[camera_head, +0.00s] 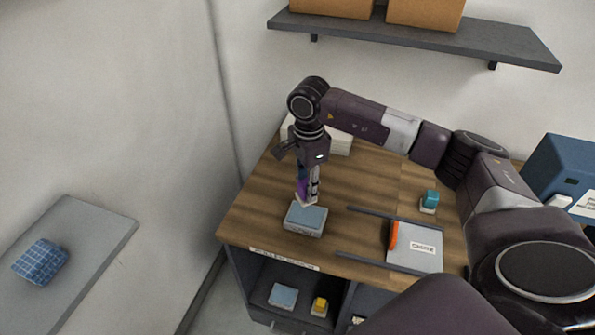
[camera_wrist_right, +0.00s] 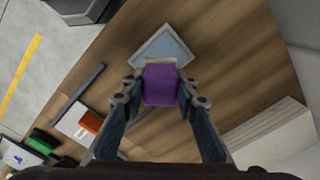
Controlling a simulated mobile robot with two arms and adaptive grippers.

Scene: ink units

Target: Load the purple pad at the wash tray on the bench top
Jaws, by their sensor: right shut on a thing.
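The purple pad (camera_wrist_right: 160,85) is held between the fingers of my right gripper (camera_wrist_right: 160,98) in the right wrist view. In the head view the pad (camera_head: 301,186) shows partly behind the fingers of the right gripper (camera_head: 307,192). The wash tray (camera_head: 306,219), a small grey tray with a pale blue top, sits on the wooden bench top (camera_head: 350,187) just below the gripper. It also shows in the right wrist view (camera_wrist_right: 148,55), beyond the pad. I cannot tell whether pad and tray touch. My left gripper is not in view.
A grey plate with an orange edge (camera_head: 417,247) lies between two dark rails at the right. A teal-topped pad (camera_head: 429,201) stands behind it. White stacked sheets (camera_head: 340,142) lie at the back. Below are a pale blue tray (camera_head: 283,296) and a yellow pad (camera_head: 320,306) on a shelf.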

